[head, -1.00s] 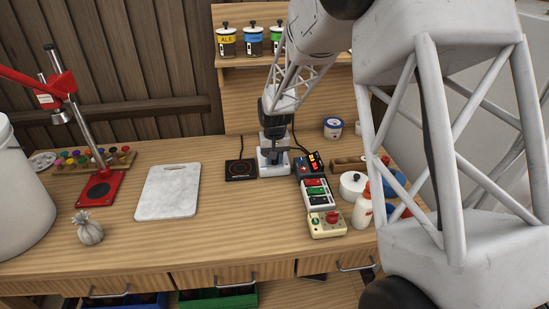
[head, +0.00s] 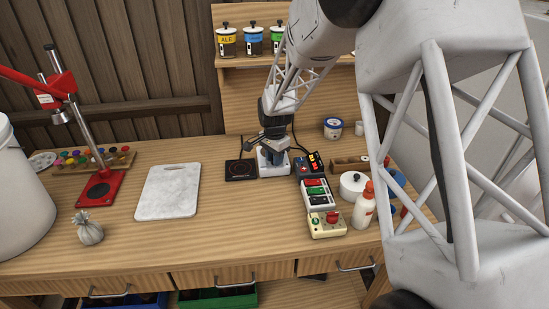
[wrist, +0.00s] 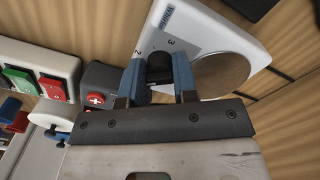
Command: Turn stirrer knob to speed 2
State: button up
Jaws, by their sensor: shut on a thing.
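The stirrer (head: 266,171) is a white box standing on the bench below the shelf. The wrist view shows its white top (wrist: 205,32) with a round metal plate (wrist: 221,74) and the printed marks 2 and 3. The dark stirrer knob (wrist: 160,70) sits between the blue fingers of my gripper (wrist: 160,60), which is shut on it. The 2 shows beside the left finger and the 3 above the knob. I cannot make out which mark the knob points to. In the head view my gripper (head: 273,151) is over the stirrer and hides the knob.
A black hot plate (head: 240,170) lies left of the stirrer. Control boxes with coloured buttons (head: 317,193) stand close on its right, with a white bottle (head: 363,208) and a lidded pot (head: 353,185) beyond. A pale cutting board (head: 168,192) lies further left.

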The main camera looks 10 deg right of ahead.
jog(key=m, duration=0.3)
jog(key=shift+m, duration=2.3)
jog(key=o, duration=0.9)
jog(key=shift+o, duration=0.2)
jog(key=shift+r, duration=0.1)
jog(key=shift+r, duration=3.85)
